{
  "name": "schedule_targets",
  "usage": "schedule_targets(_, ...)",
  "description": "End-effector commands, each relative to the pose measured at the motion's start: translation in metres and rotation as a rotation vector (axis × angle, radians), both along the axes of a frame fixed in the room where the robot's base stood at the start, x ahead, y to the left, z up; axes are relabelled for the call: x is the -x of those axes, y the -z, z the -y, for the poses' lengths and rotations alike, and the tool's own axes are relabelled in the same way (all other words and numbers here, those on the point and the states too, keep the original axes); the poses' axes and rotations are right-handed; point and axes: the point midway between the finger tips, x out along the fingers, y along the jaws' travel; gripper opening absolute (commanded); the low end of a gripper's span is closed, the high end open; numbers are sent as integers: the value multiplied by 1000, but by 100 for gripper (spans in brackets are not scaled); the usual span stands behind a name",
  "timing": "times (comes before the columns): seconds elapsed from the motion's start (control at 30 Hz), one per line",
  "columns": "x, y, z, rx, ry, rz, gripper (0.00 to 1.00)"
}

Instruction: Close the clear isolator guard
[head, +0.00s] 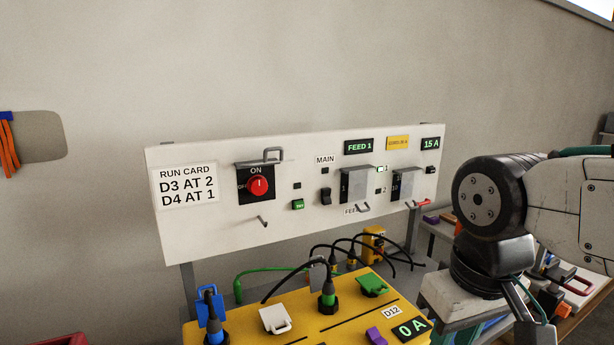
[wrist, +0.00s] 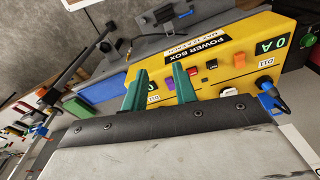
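The isolator's red knob (head: 258,186) sits on a black plate under the word ON, on the white panel in the head view. A grey bar and loop handle (head: 272,154) stand at the plate's top edge. The clear guard's sheet itself is hard to make out, but the handle up there suggests it is raised. A small grey hook (head: 263,221) sits on the panel below the knob. My gripper (wrist: 160,70) shows two green fingers apart with nothing held, in front of the yellow power box in the wrist view. My arm is at the right of the head view, well away from the isolator.
The yellow power box (head: 260,334) stands in front of the panel, with upright plugs, cables and small flaps on top. Grey switch covers (head: 357,183) with handles are on the panel's right half. The wall space above the panel is clear. A red container (head: 66,340) shows at lower left.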

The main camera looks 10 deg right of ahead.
Motion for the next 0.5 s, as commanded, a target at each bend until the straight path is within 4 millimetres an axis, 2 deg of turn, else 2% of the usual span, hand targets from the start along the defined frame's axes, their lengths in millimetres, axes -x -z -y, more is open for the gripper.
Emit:
schedule_targets(0.03,-1,4,-3,1,-14,-20,13)
schedule_targets(0.1,-8,4,-7,1,-36,-41,0)
schedule_targets(0.17,-23,-6,-13,2,-60,-43,0)
schedule_targets(0.27,-61,-35,-27,5,-107,-33,0)
schedule_targets(0.37,-106,-75,-46,8,-149,-13,0)
schedule_targets(0.5,-176,-138,-84,10,-202,26,0)
